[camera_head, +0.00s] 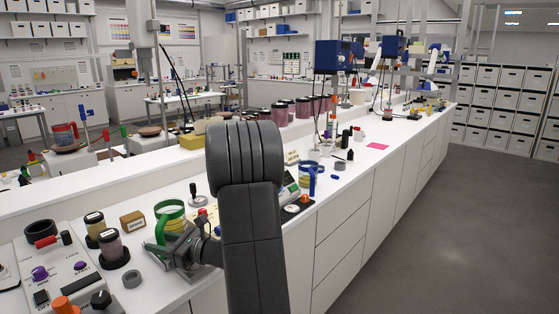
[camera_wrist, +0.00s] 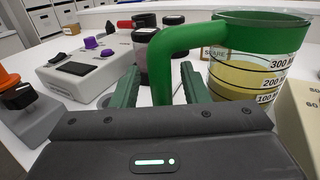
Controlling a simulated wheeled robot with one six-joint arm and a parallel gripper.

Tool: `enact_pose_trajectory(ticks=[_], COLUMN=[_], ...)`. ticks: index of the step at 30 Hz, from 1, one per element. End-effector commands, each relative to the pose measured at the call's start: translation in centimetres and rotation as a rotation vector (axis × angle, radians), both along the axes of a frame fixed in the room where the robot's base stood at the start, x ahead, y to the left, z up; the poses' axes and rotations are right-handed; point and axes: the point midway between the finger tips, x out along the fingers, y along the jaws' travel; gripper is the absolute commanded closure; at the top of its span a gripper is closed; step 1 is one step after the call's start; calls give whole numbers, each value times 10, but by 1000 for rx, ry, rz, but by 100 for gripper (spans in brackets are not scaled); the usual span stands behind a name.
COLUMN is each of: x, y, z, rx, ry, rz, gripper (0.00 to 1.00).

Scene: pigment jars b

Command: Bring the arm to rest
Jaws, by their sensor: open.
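My gripper (camera_wrist: 160,80) is open. In the wrist view its two green fingers stand apart, one on each side of the green handle (camera_wrist: 185,38) of a measuring jug. The jug (camera_wrist: 258,62) is clear with a green rim, volume marks and yellowish contents, and stands upright on the counter. In the head view the jug (camera_head: 170,212) is just behind my gripper (camera_head: 168,240), at the counter's front. I cannot tell whether a finger touches the handle. My dark arm hides part of the counter to the right of the jug.
A grey control box with purple knobs (camera_head: 62,268) stands left on the white counter (camera_head: 150,288). Two lidded jars (camera_head: 110,245) and a small brown box (camera_head: 132,221) are close to the jug. A blue-handled jug (camera_head: 308,178) is further right. The floor (camera_head: 440,220) at right is clear.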

Motion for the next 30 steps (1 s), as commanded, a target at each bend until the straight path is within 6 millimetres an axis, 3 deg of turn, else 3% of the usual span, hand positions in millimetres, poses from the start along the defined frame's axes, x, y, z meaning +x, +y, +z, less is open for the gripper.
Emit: enact_pose_trajectory(ticks=[17,30], x=[-1,-13], y=[-7,-56], z=[2,-4], rx=[-8,-93], ry=[-8,-90], rz=[-6,-43], gripper=[59,59])
